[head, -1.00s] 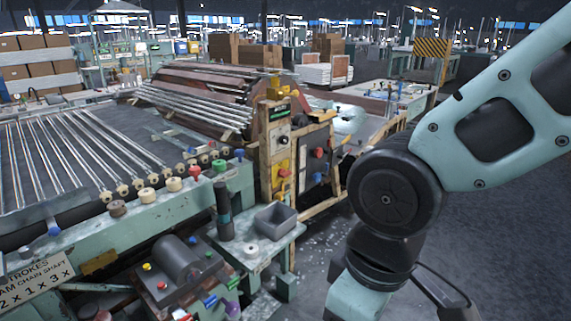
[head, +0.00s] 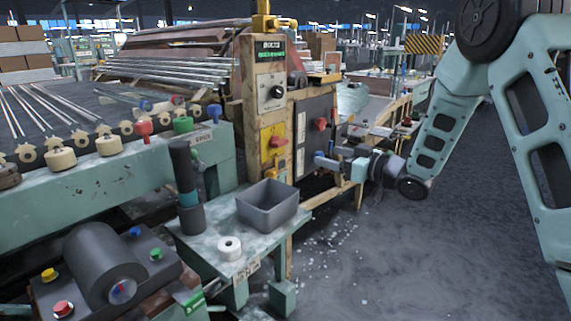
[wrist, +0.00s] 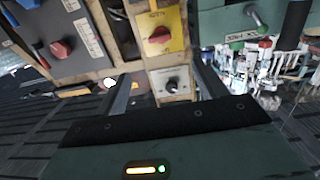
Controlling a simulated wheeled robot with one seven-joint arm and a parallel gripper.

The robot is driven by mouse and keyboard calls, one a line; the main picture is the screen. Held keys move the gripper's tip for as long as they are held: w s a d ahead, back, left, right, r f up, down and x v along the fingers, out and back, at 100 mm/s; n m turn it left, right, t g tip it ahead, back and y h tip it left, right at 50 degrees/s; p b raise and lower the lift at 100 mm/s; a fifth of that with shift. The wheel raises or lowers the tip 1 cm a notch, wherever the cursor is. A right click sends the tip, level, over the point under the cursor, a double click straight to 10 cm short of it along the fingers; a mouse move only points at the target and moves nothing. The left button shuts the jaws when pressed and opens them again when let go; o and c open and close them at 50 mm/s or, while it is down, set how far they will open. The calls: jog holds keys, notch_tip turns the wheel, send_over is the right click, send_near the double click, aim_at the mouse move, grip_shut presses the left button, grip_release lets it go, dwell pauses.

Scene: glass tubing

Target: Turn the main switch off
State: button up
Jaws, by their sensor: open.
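A red rotary switch (head: 277,142) sits on a yellow plate on the wooden control post. It also shows in the wrist view (wrist: 158,36), where the picture is roughly upside down. A second red knob (head: 320,124) is on the dark grey box to its right, also seen in the wrist view (wrist: 62,48). I cannot read which label marks the main switch. My gripper (head: 328,162) is in front of the dark box, right of and a little below the yellow plate. In the wrist view its fingers (wrist: 166,84) are apart and empty, with no contact visible.
A black dial (head: 277,92) is above the yellow plate. A grey bin (head: 268,206) and a white roll (head: 230,247) stand on a small side table below the post. A green machine bed with rods is at left. Open floor (head: 400,260) lies right.

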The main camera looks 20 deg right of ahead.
jog(key=b, duration=0.2)
send_near(284, 143)
jog(key=shift+y, duration=0.4)
jog(key=x, duration=0.9)
jog(key=shift+w+f, duration=0.2)
jog(key=shift+w, duration=0.05)
jog(key=c, duration=1)
